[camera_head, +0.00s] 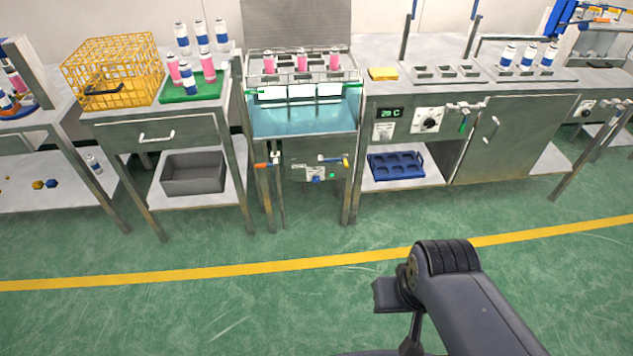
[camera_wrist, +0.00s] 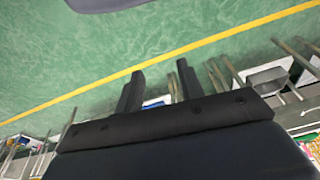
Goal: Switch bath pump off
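The water bath (camera_head: 300,123) stands in the middle of the row, a steel tank of blue water with pink-filled bottles in a rack above it. Its front panel (camera_head: 305,160) carries a small green light or button (camera_head: 332,175), a blue knob (camera_head: 316,179), a white label and a yellow-and-blue lever (camera_head: 345,161). An orange handle (camera_head: 262,165) is at the panel's left. Which part is the pump switch is too small to tell. My gripper (camera_wrist: 160,69) is open and empty in the wrist view, away from the bath, over the floor. Its fingers do not show clearly in the head view.
A bench with a yellow wire basket (camera_head: 113,68) and a green tray (camera_head: 192,92) stands left of the bath. A bench with a "20 C" display (camera_head: 390,113) and a dial (camera_head: 430,121) stands right. The green floor (camera_head: 200,310) with a yellow line is clear.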

